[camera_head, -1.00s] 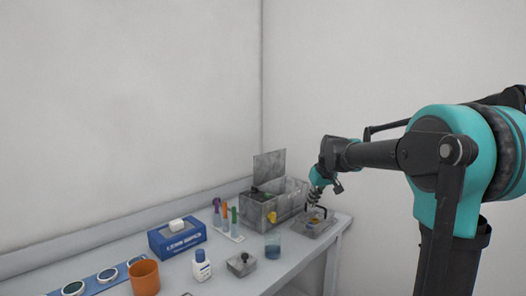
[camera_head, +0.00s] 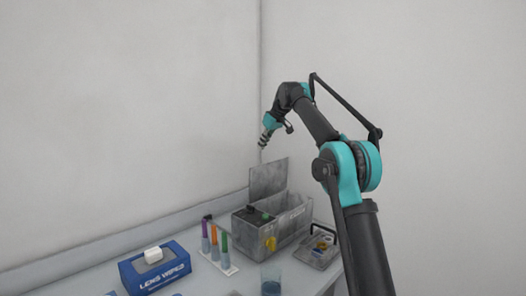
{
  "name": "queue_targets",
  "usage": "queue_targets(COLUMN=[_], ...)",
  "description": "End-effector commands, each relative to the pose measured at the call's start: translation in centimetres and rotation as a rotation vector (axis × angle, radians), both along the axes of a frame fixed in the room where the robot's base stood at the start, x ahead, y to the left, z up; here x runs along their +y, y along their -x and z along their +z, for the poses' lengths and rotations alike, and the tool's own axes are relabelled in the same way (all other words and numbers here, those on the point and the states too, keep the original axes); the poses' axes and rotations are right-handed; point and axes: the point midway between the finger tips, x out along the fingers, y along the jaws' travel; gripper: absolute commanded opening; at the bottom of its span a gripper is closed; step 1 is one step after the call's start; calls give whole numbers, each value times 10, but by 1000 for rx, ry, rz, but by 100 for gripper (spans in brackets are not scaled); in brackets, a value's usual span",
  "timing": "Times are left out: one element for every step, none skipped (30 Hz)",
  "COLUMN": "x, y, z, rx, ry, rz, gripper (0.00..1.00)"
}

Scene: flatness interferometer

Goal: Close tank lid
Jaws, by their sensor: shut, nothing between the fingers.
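The tank (camera_head: 292,226) is a grey box near the back right of the bench, with a yellow part on its front. Its lid (camera_head: 268,178) is a flat grey panel standing raised at the tank's back edge, so the tank is open. My gripper (camera_head: 262,146) is shut and empty. It hangs in the air above the lid's top edge in the picture, with its fingers pointing down. I cannot tell whether it is in front of or behind the lid, but it appears apart from it.
A grey tray (camera_head: 318,252) with small items sits right of the tank. A rack (camera_head: 226,264) holds orange, green and purple-topped tubes on the left. A blue lens wipes box (camera_head: 156,272) and a beaker (camera_head: 271,280) stand nearer. The wall corner is behind.

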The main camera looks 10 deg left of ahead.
Motion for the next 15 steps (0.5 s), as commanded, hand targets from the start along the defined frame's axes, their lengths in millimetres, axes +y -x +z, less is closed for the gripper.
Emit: queue_targets(x=[4, 6, 9, 12, 14, 17, 20, 22, 25, 28, 31, 34, 37, 33, 28], y=[-3, -4, -7, -9, -11, -14, -16, -18, -20, -22, -24, -27, -29, -26, -22], z=[-7, -12, -18, -23, -29, -35, -41, -46, -52, -57, -62, -69, -74, -74, -74], rx=[0, 0, 0, 0, 0, 0, 0, 0, 0, 0, 0, 1, 1, 1, 1], ry=[0, 0, 0, 0, 0, 0, 0, 0, 0, 0, 0, -1, -1, -1, 0], rz=[1, 1, 1, 1, 1, 1, 0, 0, -1, -1, -1, 1, 1, -2, -3], gripper=[0, 0, 0, 0, 0, 0, 0, 0, 0, 0, 0, 0, 0, 0, 0])
